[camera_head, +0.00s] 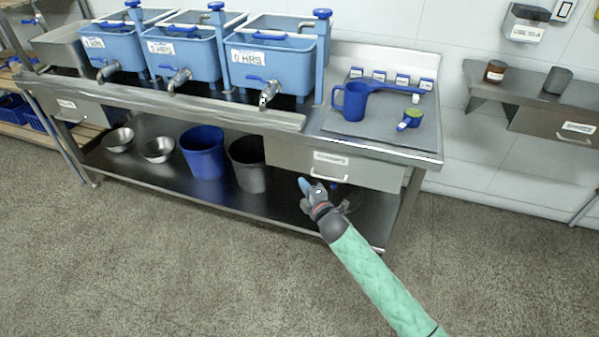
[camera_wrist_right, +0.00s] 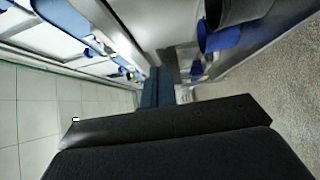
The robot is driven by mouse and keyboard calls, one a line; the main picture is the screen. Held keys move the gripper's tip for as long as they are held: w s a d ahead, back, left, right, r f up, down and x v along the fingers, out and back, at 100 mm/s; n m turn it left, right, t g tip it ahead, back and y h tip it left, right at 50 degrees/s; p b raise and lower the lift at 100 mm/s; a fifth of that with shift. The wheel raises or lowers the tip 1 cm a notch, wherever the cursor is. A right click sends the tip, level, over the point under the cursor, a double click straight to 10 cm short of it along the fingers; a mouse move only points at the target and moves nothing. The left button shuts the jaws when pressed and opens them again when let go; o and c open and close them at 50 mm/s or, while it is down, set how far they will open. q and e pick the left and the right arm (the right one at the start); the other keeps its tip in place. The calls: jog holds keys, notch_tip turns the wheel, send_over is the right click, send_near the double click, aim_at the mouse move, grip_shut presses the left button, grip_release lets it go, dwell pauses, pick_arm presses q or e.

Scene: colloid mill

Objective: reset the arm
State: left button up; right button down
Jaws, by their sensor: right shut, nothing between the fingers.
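My right arm, in a green sleeve, comes in from the lower right in the head view. My right gripper (camera_head: 304,187) is in front of the steel table, near the drawer (camera_head: 345,166) under the worktop. It is shut and empty. In the right wrist view, the blue fingers of my right gripper (camera_wrist_right: 158,86) show together in the middle, beyond the dark gripper body. My left gripper is not in view.
The shelf below has a blue bucket (camera_head: 203,152), a black bucket (camera_head: 247,164) and steel bowls (camera_head: 158,149). The floor in front is clear.

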jog(key=shift+s, duration=0.15)
